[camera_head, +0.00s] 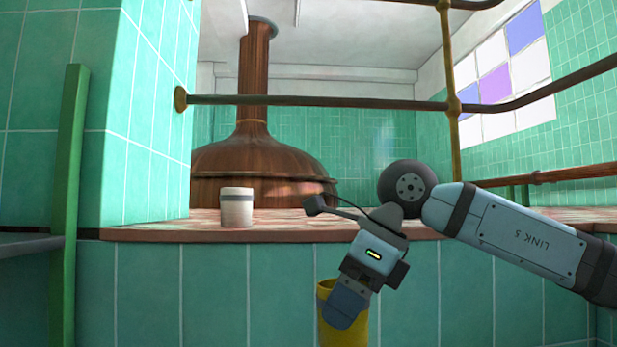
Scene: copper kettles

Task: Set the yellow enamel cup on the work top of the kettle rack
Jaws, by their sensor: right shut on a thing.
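The yellow enamel cup (326,328) is at the bottom centre of the head view, in front of the green tiled wall and below the ledge. My right gripper (345,308) is shut on it, and its fingers cover much of the cup's upper part. The cup's lower end is cut off by the picture edge. The arm reaches in from the right. A tiled ledge (290,230) with a brown top runs across the middle; I cannot tell whether it is the work top of the kettle rack. My left gripper is not in view.
A white cup-like container (236,207) with a grey band stands on the ledge. A copper kettle (260,165) rises behind it. A rail (330,100) crosses above the ledge. A green post (68,190) and a blue-grey surface (25,245) are at the left.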

